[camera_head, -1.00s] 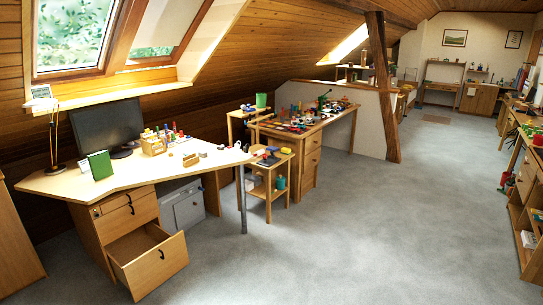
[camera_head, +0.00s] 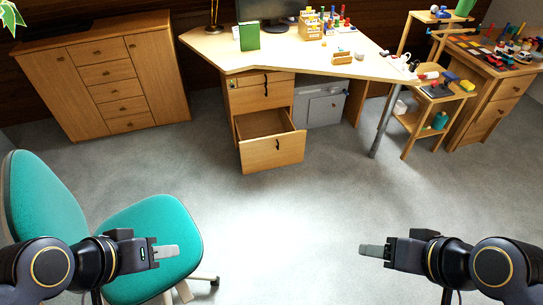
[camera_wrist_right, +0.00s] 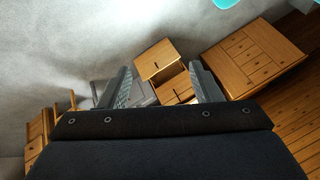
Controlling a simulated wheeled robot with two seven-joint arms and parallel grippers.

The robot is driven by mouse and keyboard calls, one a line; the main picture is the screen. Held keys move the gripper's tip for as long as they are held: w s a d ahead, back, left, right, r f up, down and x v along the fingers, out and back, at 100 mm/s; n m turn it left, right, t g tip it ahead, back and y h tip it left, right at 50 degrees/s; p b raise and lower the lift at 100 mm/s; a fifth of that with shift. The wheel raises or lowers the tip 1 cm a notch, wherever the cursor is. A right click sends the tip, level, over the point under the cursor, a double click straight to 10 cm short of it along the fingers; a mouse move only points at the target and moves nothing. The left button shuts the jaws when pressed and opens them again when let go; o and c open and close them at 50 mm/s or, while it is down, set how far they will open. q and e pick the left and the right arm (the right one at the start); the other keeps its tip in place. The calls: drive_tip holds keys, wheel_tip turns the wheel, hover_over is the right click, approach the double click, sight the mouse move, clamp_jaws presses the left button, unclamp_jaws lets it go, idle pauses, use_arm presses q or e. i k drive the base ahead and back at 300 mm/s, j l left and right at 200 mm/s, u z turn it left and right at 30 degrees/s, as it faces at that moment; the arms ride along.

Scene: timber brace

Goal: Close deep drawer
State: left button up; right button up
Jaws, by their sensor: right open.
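The deep drawer (camera_head: 272,150) is the lowest drawer of the wooden pedestal under the desk (camera_head: 300,58). My right gripper (camera_head: 368,250) is low at the right over bare floor, also far from the drawer. Its two fingers are spread in the right wrist view (camera_wrist_right: 160,85), with nothing between them.
A teal office chair (camera_head: 155,235) stands at the lower left near my left arm. A wooden cabinet (camera_head: 105,78) stands at the back left. A grey cabinet (camera_head: 322,104) and a metal desk leg (camera_head: 383,125) are right of the drawer. The floor before the drawer is clear.

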sight(269, 139)
drive_tip(key=i+l, duration=0.2)
drive_tip(key=l, duration=0.15)
drive_tip(key=i+l, duration=0.45)
drive_tip(key=i, duration=0.25)
drive_tip(key=i+l, duration=0.25)
drive_tip(key=i, duration=0.15)
drive_tip(key=i+l, duration=0.2)
drive_tip(key=i, duration=0.25)
drive_tip(key=i+j, duration=0.3)
drive_tip(key=j, duration=0.15)
drive_tip(key=i+j, duration=0.35)
drive_tip(key=i+j+z, duration=0.1)
drive_tip(key=i+j, duration=0.2)
drive_tip(key=j, duration=0.2)
